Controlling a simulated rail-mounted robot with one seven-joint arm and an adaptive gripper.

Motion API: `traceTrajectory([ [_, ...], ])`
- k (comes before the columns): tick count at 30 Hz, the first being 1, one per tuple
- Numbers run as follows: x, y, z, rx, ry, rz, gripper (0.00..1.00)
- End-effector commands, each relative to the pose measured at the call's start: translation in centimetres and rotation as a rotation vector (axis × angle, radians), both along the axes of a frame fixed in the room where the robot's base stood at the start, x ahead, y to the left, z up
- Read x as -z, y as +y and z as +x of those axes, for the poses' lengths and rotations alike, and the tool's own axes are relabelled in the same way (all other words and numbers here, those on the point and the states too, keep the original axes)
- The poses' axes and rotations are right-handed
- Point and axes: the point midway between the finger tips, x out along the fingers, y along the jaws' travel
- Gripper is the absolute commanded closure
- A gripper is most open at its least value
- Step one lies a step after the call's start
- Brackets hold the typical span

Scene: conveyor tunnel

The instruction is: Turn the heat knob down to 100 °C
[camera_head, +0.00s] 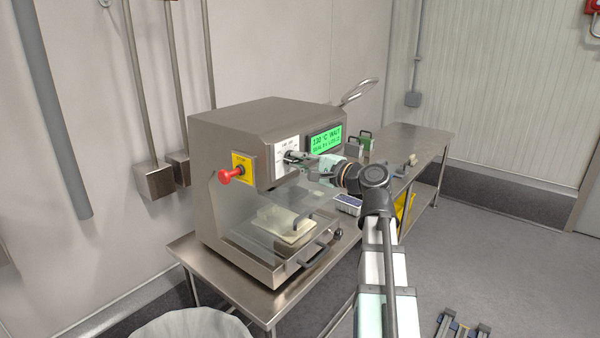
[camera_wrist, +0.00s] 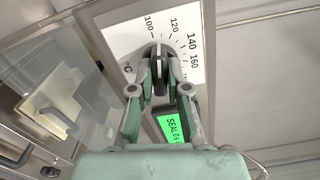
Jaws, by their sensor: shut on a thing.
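The heat knob (camera_wrist: 158,52) sits on a white dial plate (camera_wrist: 127,34) with marks 100, 120, 140 and 160. It is dark with a pale strip, and its exact setting is hard to read. My gripper (camera_wrist: 159,76) is shut on the knob, one finger on each side. In the head view, my gripper (camera_head: 298,157) reaches the dial plate (camera_head: 287,145) from the right, and its fingers mostly hide the knob.
The steel machine (camera_head: 225,130) has a red stop button (camera_head: 230,175) left of the dial and a clear cover over a pale packet (camera_head: 285,222). It stands on a steel table (camera_head: 430,140). A blue-topped tray (camera_head: 348,204) and small blocks lie to the right.

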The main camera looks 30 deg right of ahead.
Motion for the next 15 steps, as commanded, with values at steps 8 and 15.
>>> traceTrajectory([
  [8,0.15,-0.02,0.07,-0.001,-0.068,-0.147,1.0],
  [15,0.02,-0.01,0.06,0.0,-0.094,-0.205,1.0],
])
